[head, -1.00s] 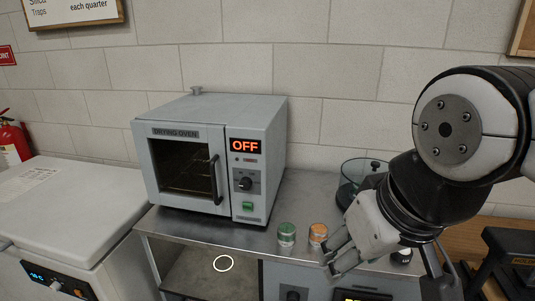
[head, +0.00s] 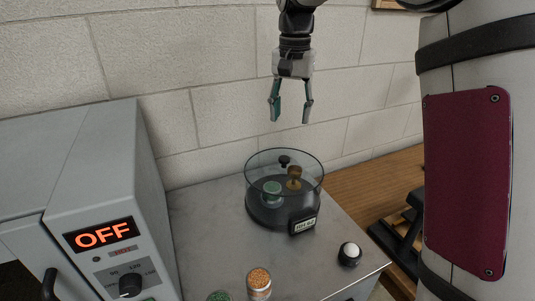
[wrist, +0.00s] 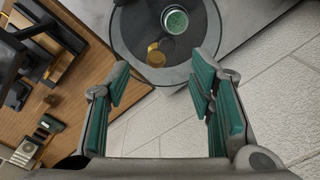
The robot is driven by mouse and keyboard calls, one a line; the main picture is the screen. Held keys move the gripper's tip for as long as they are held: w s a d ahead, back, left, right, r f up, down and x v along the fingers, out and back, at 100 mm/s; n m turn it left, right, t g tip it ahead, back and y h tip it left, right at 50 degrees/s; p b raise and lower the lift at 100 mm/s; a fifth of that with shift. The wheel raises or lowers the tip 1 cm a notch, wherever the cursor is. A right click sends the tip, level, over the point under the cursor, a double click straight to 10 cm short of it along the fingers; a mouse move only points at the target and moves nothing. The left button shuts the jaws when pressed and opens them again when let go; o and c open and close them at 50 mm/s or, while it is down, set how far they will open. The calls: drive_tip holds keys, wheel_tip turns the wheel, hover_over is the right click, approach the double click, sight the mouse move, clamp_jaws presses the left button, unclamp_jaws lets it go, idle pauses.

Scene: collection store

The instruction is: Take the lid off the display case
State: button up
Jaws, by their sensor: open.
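The display case (head: 262,217) is a round case with a dark base and clear glass, standing on the metal bench. Its glass lid has a small black knob (head: 284,160) on top and sits on the case. A green-topped piece (head: 271,188) and a brass-coloured piece (head: 294,180) show inside through the glass. My gripper (head: 291,116) is open and empty, pointing down, above the case and apart from it. In the wrist view, the case (wrist: 205,40) is at the top, beyond my open fingers (wrist: 160,82).
The drying oven (head: 105,235), reading OFF, is at left. An orange-topped jar (head: 259,281) and a green-topped jar (head: 220,296) stand at the bench front. A white-topped black piece (head: 349,254) is right of the case. The wall is behind; a wooden table (head: 375,180) is at right.

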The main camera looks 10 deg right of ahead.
sight(284, 157)
drive_tip(key=f, duration=0.3)
drive_tip(key=w+f, duration=0.1)
drive_tip(key=f, duration=0.3)
drive_tip(key=w+f+p, duration=0.1)
drive_tip(key=f, duration=0.2)
drive_tip(key=shift+a+f, duration=0.1)
drive_tip(key=shift+f, duration=0.15)
drive_tip(key=shift+w+f+p, duration=0.15)
drive_tip(key=shift+f+p, duration=0.4)
drive_tip(key=shift+f, duration=1.75)
clamp_jaws()
